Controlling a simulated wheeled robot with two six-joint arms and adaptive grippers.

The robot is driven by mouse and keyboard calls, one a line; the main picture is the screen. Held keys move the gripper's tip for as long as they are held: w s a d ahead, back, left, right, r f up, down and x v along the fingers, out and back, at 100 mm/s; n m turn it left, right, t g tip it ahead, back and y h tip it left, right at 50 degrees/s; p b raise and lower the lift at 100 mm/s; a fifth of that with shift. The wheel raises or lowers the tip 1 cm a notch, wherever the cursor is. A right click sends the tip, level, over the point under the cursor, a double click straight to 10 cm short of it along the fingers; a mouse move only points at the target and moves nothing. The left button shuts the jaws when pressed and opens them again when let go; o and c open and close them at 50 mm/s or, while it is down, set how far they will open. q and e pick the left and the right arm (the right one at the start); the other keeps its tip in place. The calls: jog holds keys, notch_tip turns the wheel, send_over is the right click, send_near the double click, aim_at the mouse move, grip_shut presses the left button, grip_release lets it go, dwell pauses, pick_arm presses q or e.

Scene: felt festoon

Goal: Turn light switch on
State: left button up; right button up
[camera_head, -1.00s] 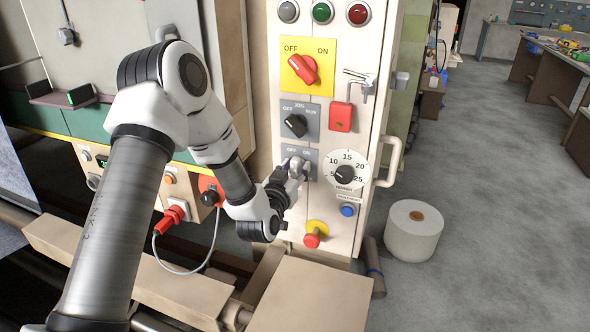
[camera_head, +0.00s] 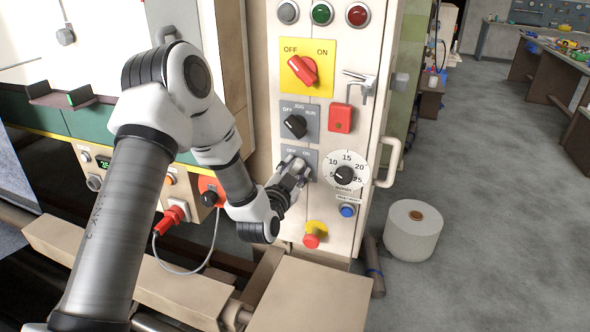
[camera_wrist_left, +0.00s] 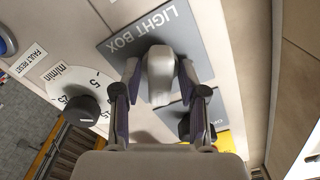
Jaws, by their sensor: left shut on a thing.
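The light switch is a grey knob (camera_wrist_left: 160,85) on a grey plate labelled LIGHT BOX (camera_wrist_left: 130,38) in the left wrist view. In the head view the plate (camera_head: 313,156) shows OFF and ON, and my gripper mostly hides the knob. My left gripper (camera_head: 297,171) is shut on the knob, with one finger on each side of it in the left wrist view. The light panel (camera_head: 100,40) at the upper left is bright white. My right gripper is not in view.
Above the plate are the black jog knob (camera_head: 295,125) and the red switch (camera_head: 303,70) on yellow. A numbered dial (camera_head: 345,174) and a red stop button (camera_head: 312,241) are close by. A metal handle (camera_head: 391,160) sticks out at the cabinet's right edge.

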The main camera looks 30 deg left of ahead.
pick_arm(q)
jog(key=o, duration=0.8)
jog(key=shift+s+d, duration=0.1)
jog(key=shift+s, duration=0.1)
jog(key=v, duration=0.7)
jog(key=shift+s+d, duration=0.1)
jog(key=shift+s, duration=0.05)
jog(key=shift+r, duration=0.1)
